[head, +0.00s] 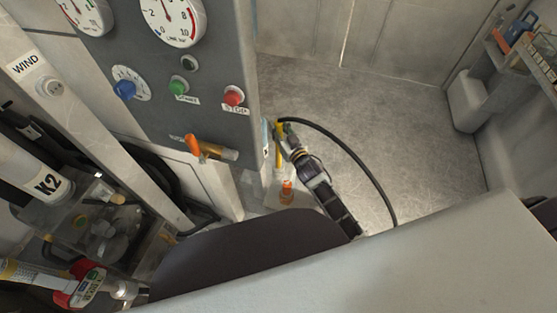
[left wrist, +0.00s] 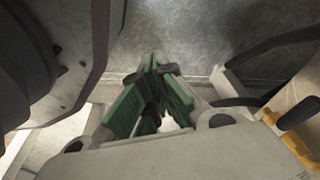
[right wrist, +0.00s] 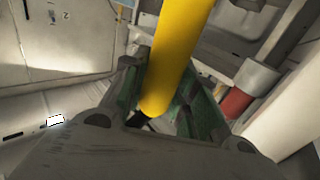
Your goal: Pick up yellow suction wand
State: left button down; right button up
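The yellow suction wand (head: 278,154) stands roughly upright beside the right edge of the grey control panel in the head view. A black hose (head: 352,154) arcs from near its top down to the right. My right gripper (head: 283,132) is at the wand's upper part. In the right wrist view, the thick yellow wand (right wrist: 180,50) lies between the green finger pads of my right gripper (right wrist: 165,82), which press close on both sides. My left gripper (left wrist: 156,66) has its green fingers together at the tips, with nothing between them. It is out of the head view.
The control panel (head: 150,95) with gauges and knobs stands left of the wand. An orange-handled valve (head: 205,149) juts from it. An orange-capped item (head: 287,190) is below the wand. Open grey floor (head: 400,120) lies to the right. A shelf with tools (head: 515,45) is at the far right.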

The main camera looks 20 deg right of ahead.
pick_arm(q)
jog(key=shift+a, duration=0.1)
pick_arm(e)
grip_shut()
jog(key=shift+r, duration=0.1)
